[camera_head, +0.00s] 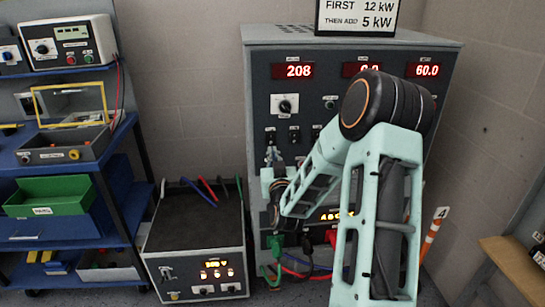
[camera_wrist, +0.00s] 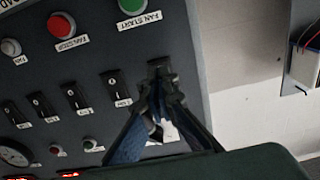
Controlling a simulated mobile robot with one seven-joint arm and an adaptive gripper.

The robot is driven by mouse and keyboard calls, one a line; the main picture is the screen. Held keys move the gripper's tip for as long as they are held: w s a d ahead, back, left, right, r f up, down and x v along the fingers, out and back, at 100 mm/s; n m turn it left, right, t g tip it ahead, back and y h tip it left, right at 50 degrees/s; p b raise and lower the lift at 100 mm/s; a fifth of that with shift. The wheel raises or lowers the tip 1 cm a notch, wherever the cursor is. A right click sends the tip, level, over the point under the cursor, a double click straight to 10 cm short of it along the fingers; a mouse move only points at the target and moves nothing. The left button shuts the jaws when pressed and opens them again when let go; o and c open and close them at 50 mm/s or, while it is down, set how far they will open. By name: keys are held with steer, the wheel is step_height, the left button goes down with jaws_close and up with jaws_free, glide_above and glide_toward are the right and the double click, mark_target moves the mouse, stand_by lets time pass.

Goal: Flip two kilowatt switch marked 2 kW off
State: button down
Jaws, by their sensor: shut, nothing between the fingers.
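A row of dark rocker switches runs across the grey panel in the wrist view. The rightmost switch (camera_wrist: 160,68) lies just beyond my fingertips; its label is hidden, and I cannot read which switch is marked 2 kW. My gripper (camera_wrist: 158,98) is shut with nothing between its fingers, its tips close to or touching that switch. I cannot tell contact for sure. Another switch (camera_wrist: 115,85) sits just left of it. In the head view, the switches are on the front of the grey cabinet (camera_head: 350,52), partly hidden behind my arm.
A red fan stop button (camera_wrist: 61,25) and a green fan start button (camera_wrist: 131,5) sit near the switches. The cabinet displays read 208 and 60.0. A black-topped box (camera_head: 195,220) stands on the floor to the left, beside a blue shelf cart (camera_head: 103,160). Cables lie below.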

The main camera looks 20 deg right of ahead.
steer(key=f+v, duration=0.1)
steer(key=v, duration=0.9)
steer(key=shift+s, duration=0.25)
steer(key=shift+f, duration=0.1)
